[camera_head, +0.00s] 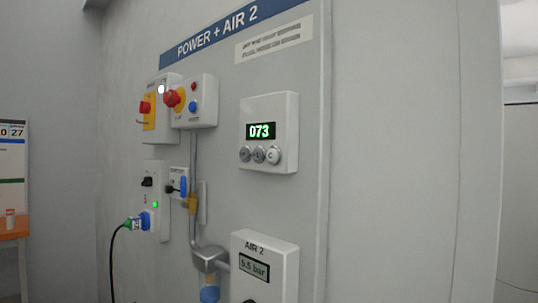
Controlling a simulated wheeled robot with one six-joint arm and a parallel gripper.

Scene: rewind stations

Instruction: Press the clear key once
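A white counter box (284,111) is fixed to the grey panel, a little right of the picture's middle. Its dark display (261,131) reads 073 in green. Three round keys sit in a row below the display. The two left ones are grey, and the right one is a paler key (273,156) marked with what looks like a C, likely the clear key. My gripper is not in view, so whether it is open or shut does not show.
Left of the counter are boxes with a red mushroom button (172,98) and a red-yellow switch (148,109). Below are a socket with a green-lit plug and cable, pipework (209,258), and an AIR 2 box (279,251) reading 5.5 bar. The wall right of the panel is bare.

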